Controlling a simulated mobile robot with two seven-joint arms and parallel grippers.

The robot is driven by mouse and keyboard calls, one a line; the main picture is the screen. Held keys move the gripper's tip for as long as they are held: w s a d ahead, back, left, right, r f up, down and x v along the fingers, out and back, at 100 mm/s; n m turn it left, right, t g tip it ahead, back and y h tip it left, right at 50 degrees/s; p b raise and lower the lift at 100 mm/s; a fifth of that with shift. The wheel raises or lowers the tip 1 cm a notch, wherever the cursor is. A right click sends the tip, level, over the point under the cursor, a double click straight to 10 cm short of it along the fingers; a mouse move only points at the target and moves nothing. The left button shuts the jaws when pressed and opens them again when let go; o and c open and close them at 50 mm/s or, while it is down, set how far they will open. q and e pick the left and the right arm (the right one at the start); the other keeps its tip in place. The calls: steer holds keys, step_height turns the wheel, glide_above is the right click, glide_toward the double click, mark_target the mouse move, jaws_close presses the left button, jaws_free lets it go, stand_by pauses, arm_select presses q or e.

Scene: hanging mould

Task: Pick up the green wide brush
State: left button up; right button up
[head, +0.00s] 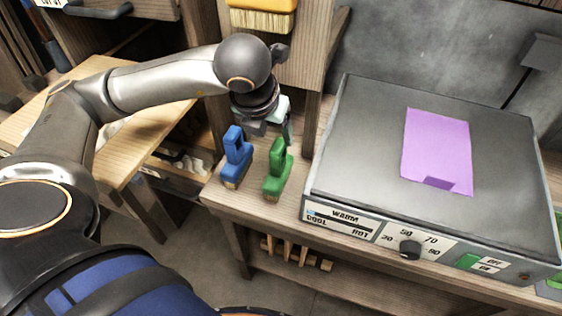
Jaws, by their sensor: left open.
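The green wide brush (277,172) stands upright on the wooden bench, just left of the hot plate. A similar blue brush (236,160) stands close to its left. My left gripper (272,126) points down, open, just behind and above the green brush's top. It holds nothing that I can see. Its fingers are partly hidden by its own wrist, and I cannot tell whether one touches the brush. My right gripper is out of view.
A large grey hot plate (370,125) with a purple sheet (437,148) fills the bench at right. A wooden upright (312,75) stands close behind my left gripper. A yellow brush (262,18) hangs above. Bare bench lies before the brushes.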

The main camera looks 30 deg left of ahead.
mark_target(280, 151)
arm_select(q)
steer(key=x, duration=0.5)
steer(key=d+x, duration=0.1)
steer(key=x, duration=0.2)
steer(key=shift+a+f+p, duration=0.15)
steer(key=shift+f+p, duration=0.25)
jaws_close()
steer(key=shift+r, duration=0.1)
stand_by(0.9)
